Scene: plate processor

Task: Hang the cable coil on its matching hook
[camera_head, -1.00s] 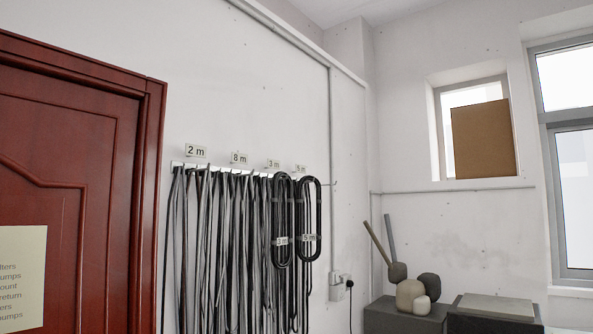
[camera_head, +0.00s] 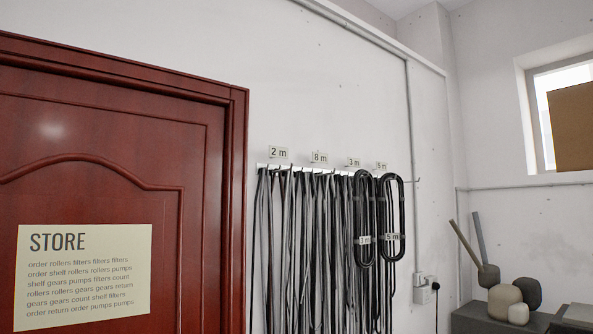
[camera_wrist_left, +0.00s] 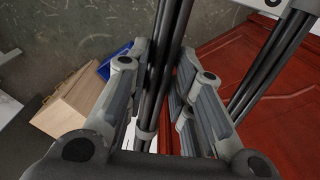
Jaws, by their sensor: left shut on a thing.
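In the left wrist view my left gripper (camera_wrist_left: 164,78) is shut on a black cable coil (camera_wrist_left: 167,50), whose dark strands run up between the fingers. A pale band (camera_wrist_left: 146,136) shows on the strands low down; I cannot read it. In the head view the hook rail (camera_head: 262,166) is on the white wall right of the door, under labels 2 m (camera_head: 278,153), 8 m (camera_head: 320,158), 3 m (camera_head: 353,162) and one that looks like 5 m (camera_head: 382,166). Two looped black coils (camera_head: 364,195) (camera_head: 391,200) with tags hang at its right end. Neither gripper shows in the head view.
Several long black and grey cables (camera_head: 300,250) hang along the rail. A red door (camera_head: 100,190) with a STORE notice (camera_head: 82,275) fills the left. A socket (camera_head: 423,292) and stones (camera_head: 504,300) are to the right. A wooden box (camera_wrist_left: 75,105) shows in the wrist view.

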